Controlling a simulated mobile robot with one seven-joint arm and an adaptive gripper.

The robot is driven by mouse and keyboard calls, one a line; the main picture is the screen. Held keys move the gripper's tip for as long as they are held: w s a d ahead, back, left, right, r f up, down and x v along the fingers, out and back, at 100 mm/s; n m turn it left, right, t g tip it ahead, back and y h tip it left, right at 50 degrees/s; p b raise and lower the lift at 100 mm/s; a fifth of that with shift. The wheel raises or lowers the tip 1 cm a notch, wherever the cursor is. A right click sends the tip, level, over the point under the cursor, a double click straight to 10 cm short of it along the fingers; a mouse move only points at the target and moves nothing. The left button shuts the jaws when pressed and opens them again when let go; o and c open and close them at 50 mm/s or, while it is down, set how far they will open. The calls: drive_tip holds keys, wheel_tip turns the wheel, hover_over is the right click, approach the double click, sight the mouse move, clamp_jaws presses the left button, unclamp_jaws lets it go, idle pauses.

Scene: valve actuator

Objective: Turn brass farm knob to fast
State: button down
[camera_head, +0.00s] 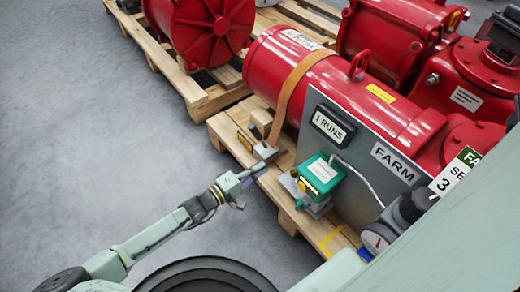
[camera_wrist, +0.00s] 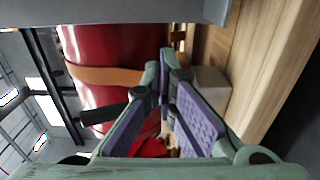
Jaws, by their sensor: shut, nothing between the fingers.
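A green box (camera_head: 320,174) on a grey metal body stands on the pallet in the head view, in front of a grey panel (camera_head: 340,150) with a "FARM" plate (camera_head: 394,163). A small yellow round part (camera_head: 302,185) shows on its near left face; it may be the brass knob, but its setting is too small to read. My gripper (camera_head: 256,171) is left of the green box, apart from it, near the pallet's front edge. In the wrist view my gripper (camera_wrist: 164,86) has its purple-padded fingers meeting at the tips, shut and empty. I cannot make out the knob there.
A red cylinder (camera_head: 325,85) with an orange strap (camera_head: 288,95) lies on the wooden pallet (camera_head: 228,128). A small metal block (camera_head: 266,152) sits close beyond my gripper. A gauge (camera_head: 376,240) stands at the lower right. The grey floor (camera_head: 90,120) at left is clear.

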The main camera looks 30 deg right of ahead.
drive_tip(key=shift+s+d+b, duration=0.35)
drive_tip(key=shift+s+d, duration=0.2)
drive_tip(key=shift+d, duration=0.5)
drive_tip(key=shift+s+d+b, duration=0.3)
drive_tip(key=shift+s+d, duration=0.25)
drive_tip(key=shift+d, duration=0.5)
drive_tip(key=shift+s+d+b, duration=0.35)
drive_tip(key=shift+s+d, duration=0.2)
drive_tip(key=shift+d, duration=0.5)
